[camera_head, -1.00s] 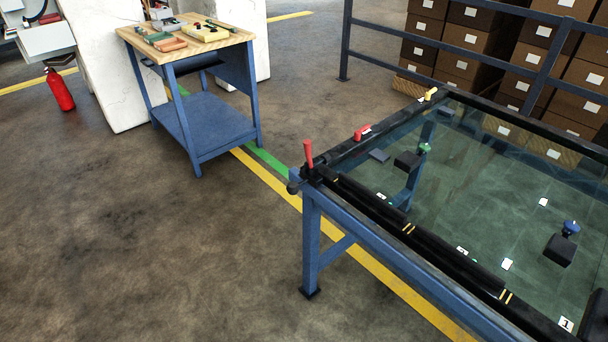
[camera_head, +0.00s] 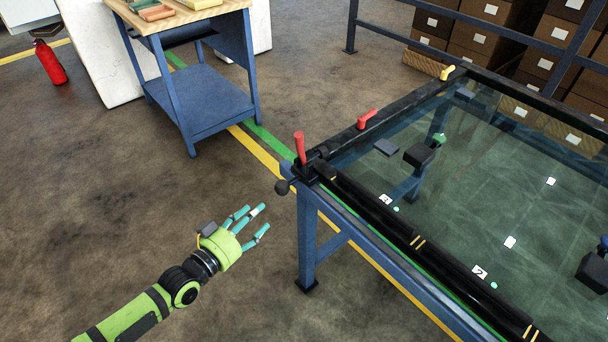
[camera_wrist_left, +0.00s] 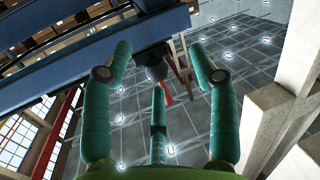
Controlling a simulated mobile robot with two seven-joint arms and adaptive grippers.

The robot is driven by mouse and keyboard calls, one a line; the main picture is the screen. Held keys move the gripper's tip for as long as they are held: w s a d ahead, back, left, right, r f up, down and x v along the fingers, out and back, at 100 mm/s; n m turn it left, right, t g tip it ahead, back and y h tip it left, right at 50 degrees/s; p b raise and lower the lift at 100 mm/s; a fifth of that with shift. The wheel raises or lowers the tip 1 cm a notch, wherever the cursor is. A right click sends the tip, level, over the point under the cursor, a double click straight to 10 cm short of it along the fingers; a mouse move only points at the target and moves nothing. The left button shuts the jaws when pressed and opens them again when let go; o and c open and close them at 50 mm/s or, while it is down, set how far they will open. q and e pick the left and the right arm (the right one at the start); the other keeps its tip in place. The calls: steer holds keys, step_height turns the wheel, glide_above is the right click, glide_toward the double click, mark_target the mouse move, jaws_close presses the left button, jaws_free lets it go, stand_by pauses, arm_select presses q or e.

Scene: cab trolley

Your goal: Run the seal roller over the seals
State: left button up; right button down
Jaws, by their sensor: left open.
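A glass panel (camera_head: 480,190) lies in a black frame on a blue stand. Black seal strips with yellow marks (camera_head: 375,205) run along its near edge. At the near-left corner stands a red upright handle (camera_head: 299,148) with a dark round knob (camera_head: 282,187) beside it; I cannot tell whether this is the seal roller. My left gripper (camera_head: 250,225) is open and empty, with teal fingers spread, left of the stand's leg and apart from it. In the left wrist view its fingers (camera_wrist_left: 165,75) are apart, with a dark knob (camera_wrist_left: 152,62) beyond them. My right gripper is not visible.
A blue-legged workbench (camera_head: 200,100) with a wooden top stands at the back left. A fire extinguisher (camera_head: 50,62) stands farther left. A railing (camera_head: 400,20) and stacked boxes (camera_head: 490,20) are behind the panel. Open floor lies left of the stand.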

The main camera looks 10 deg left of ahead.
mark_target(277, 192)
arm_select(q)
steer(key=shift+h, duration=0.7)
steer(key=d+r, duration=0.1)
steer(key=w+r, duration=0.1)
steer(key=r, duration=0.1)
steer(key=d+r, duration=0.1)
steer(key=shift+w+d+r, duration=0.2)
steer(key=shift+w+d, duration=0.15)
steer(key=x, duration=0.4)
steer(key=shift+w, duration=0.25)
steer(key=shift+x, duration=0.75)
jaws_close()
